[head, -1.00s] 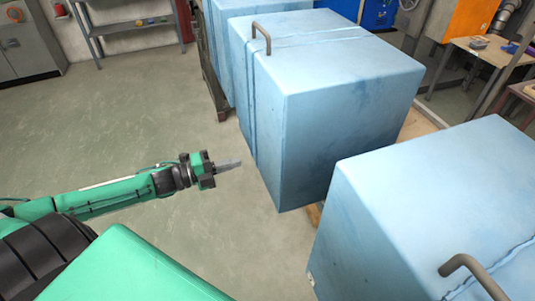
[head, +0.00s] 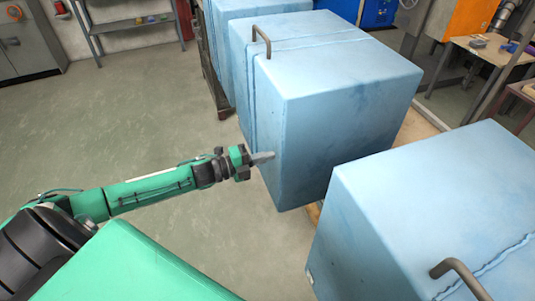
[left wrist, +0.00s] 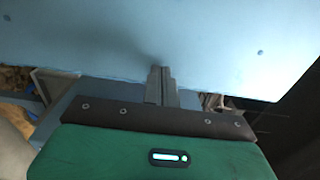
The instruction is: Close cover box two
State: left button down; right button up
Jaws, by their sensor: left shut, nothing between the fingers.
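A large light-blue cover box (head: 340,110) stands in the middle of the head view, with a seam running round it and a grey handle (head: 262,38) on its top left edge. My left gripper (head: 263,158) is shut and empty, its fingertips at the box's lower left side. In the left wrist view the shut fingers (left wrist: 161,85) point at a wide blue box face (left wrist: 150,35); I cannot tell whether they touch it. A nearer blue box (head: 430,210) with a handle (head: 460,275) stands at the lower right. Which box is number two is not marked. My right gripper is out of view.
Another blue box (head: 220,40) stands behind the middle one. A metal shelf (head: 130,20) and grey cabinet (head: 30,40) are at the back left. A small work table (head: 485,50) is at the back right. The floor (head: 110,120) on the left is clear.

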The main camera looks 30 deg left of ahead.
pick_arm(q)
jog(key=shift+w+d, duration=0.25)
jog(key=shift+w, duration=0.05)
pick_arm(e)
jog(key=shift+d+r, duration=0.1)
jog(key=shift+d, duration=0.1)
